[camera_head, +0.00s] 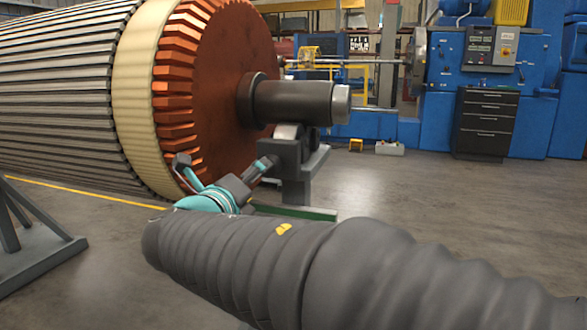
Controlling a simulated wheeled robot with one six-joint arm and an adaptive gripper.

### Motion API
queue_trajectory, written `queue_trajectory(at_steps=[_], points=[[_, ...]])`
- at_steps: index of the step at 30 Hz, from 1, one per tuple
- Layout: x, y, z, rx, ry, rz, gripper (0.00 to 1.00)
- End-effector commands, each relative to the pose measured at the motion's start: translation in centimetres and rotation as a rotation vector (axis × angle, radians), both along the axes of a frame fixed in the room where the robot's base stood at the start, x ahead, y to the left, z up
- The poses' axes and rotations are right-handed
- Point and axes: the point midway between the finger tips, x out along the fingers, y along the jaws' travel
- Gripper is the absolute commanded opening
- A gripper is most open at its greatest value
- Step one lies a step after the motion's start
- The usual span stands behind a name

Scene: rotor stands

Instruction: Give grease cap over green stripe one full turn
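A dark grey stand (292,182) bears the dark shaft (290,102) of a large rotor. A green stripe (318,213) runs along the foot of this stand, partly hidden behind my arm. I cannot make out a grease cap; it may be too small or hidden by my gripper or the stand. My gripper (224,168), teal and grey, is in front of the rotor's lower edge, left of the stand. Its two fingers stand apart, with nothing seen between them. Its right finger overlaps the stand's left side in the picture; contact cannot be told.
The rotor's copper-coloured end (225,75) rises close behind my gripper. Another grey stand (35,245) is at the left edge. Blue machinery (440,105) and a black drawer cabinet (485,122) stand at the back right. The floor (430,195) right of the stand is clear.

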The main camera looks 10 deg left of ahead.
Motion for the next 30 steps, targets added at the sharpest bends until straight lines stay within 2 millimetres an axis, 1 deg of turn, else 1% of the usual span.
queue_trajectory(at_steps=[1, 6, 12, 18, 26, 27, 28, 29, 30], points=[[1.1, -0.1, -0.1, -0.001, 0.0, -0.004, 0.72], [4.2, -0.4, -0.1, 0.0, 0.001, -0.003, 0.72], [6.8, -0.6, -0.1, 0.0, 0.001, -0.002, 0.72], [7.9, -0.6, 0.0, 0.001, 0.001, 0.001, 0.72], [8.0, -0.6, 0.0, 0.001, 0.001, 0.001, 0.72], [8.0, -0.6, 0.0, 0.001, 0.001, 0.001, 0.67], [8.0, -0.6, 0.0, 0.001, 0.001, 0.001, 0.59], [8.0, -0.6, 0.0, 0.001, 0.001, 0.001, 0.52], [8.0, -0.6, 0.0, 0.001, 0.001, 0.001, 0.42]])
